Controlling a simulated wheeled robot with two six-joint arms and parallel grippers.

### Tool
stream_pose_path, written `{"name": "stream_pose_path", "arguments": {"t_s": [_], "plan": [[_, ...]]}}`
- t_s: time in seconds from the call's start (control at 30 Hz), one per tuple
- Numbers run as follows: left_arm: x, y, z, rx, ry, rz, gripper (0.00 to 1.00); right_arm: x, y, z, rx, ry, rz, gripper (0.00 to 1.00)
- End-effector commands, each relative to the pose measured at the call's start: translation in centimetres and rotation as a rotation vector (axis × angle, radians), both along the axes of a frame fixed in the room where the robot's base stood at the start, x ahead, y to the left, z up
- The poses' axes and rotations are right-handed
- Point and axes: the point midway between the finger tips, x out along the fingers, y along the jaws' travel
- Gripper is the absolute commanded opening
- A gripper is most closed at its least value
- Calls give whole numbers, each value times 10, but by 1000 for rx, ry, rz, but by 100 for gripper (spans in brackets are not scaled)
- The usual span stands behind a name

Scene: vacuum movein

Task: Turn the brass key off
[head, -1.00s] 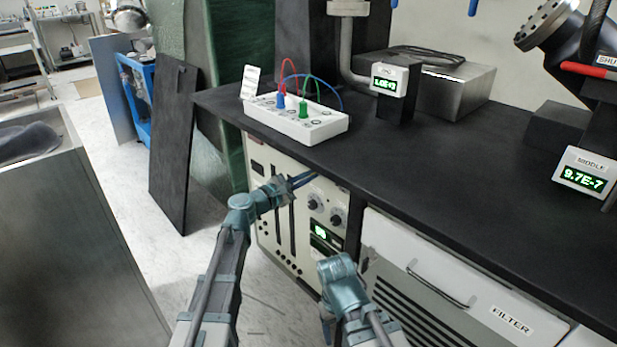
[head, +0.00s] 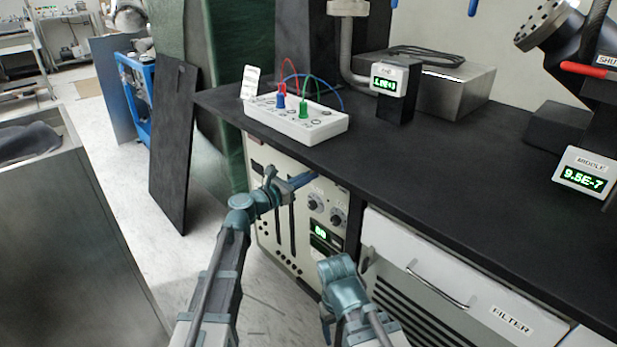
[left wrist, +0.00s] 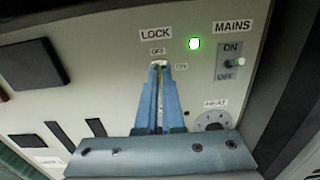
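The lock sits on the pale cabinet panel under the black bench, below a LOCK label (left wrist: 156,34) with OFF above it and ON to its right. My left gripper (left wrist: 160,68) has its blue fingertips close together at the lock, with a thin gap between the fingers. The brass key (left wrist: 159,62) is mostly hidden between the tips, so its exact angle is unclear. In the head view my left gripper (head: 303,181) reaches the panel's upper part from the left. My right gripper's wrist (head: 342,285) is low in front of the cabinet; its fingers are hidden.
A green lamp (left wrist: 194,43) is lit right of the lock. Beside it is a MAINS switch (left wrist: 230,66), with a dial (left wrist: 212,122) below. The black bench top (head: 420,170) overhangs the panel and carries a white plug box (head: 295,120). A FILTER drawer (head: 470,280) is to the right.

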Motion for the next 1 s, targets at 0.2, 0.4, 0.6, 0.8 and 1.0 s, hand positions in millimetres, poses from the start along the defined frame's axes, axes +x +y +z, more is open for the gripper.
{"name": "stream_pose_path", "arguments": {"t_s": [0.2,0.4,0.6,0.8,1.0], "plan": [[-1,0,-1,-20,24,-1,0,0,0,0,0,0,0,72],[-2,0,-1,-23,28,-1,0,0,0,0,0,0,0,72],[-2,0,-1,-23,27,-1,0,0,0,0,0,0,0,72],[-1,0,-1,-23,26,-1,35,0,0,0,0,0,0,72],[-1,0,0,-25,26,-1,35,0,0,0,0,0,0,72]]}}
